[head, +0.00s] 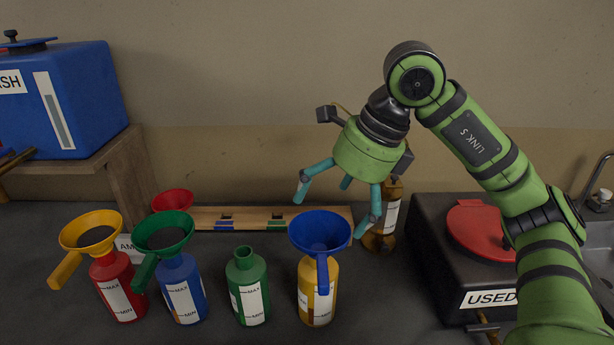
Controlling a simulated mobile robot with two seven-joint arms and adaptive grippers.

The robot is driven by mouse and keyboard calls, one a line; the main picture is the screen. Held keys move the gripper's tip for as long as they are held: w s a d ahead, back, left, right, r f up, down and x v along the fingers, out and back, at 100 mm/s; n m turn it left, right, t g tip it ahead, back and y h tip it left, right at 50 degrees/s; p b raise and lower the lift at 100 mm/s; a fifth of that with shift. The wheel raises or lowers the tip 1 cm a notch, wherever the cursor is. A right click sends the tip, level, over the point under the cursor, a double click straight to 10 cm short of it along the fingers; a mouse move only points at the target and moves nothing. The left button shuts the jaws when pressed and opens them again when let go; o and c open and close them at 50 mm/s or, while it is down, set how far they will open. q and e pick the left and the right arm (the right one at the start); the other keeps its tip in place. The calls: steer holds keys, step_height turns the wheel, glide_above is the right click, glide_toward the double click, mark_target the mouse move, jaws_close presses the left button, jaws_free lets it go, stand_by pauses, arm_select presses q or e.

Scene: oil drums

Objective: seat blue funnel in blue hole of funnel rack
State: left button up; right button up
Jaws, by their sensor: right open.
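The blue funnel (320,232) stands in the mouth of a yellow bottle (312,298), its handle facing the front. The wooden funnel rack (255,212) lies behind the bottles, with a blue mark and a green mark on its front edge. The blue mark (223,225) is left of the green one; the hole itself cannot be made out clearly. My right gripper (334,212) has its teal fingers spread, empty, above and behind the blue funnel near the rack's right end. It appears apart from the funnel. My left gripper is not in view.
A yellow funnel (92,232) sits on a red bottle, a green funnel (165,233) on a blue bottle. A red funnel (173,199) is at the rack's left end. A green bottle (247,290) is uncovered. A brown bottle (384,225) stands behind the gripper; a black used-oil box (480,298) is right.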

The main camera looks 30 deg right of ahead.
mark_target(312, 246)
steer(key=shift+f, duration=0.2)
steer(key=shift+s+a+f, duration=0.1)
steer(key=shift+a+f, duration=0.05)
steer(key=shift+f, duration=0.2)
steer(key=x, duration=0.4)
steer(key=shift+s+f+p, duration=0.1)
steer(key=shift+f+p, duration=0.1)
steer(key=shift+p, duration=0.2)
steer(key=shift+a+f, duration=0.15)
steer(key=shift+f, duration=0.15)
steer(key=shift+w+f, duration=0.15)
steer(key=shift+w, duration=0.1)
steer(key=c, duration=0.9)
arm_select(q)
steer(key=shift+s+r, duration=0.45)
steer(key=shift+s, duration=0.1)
arm_select(e)
steer(key=shift+s, duration=0.1)
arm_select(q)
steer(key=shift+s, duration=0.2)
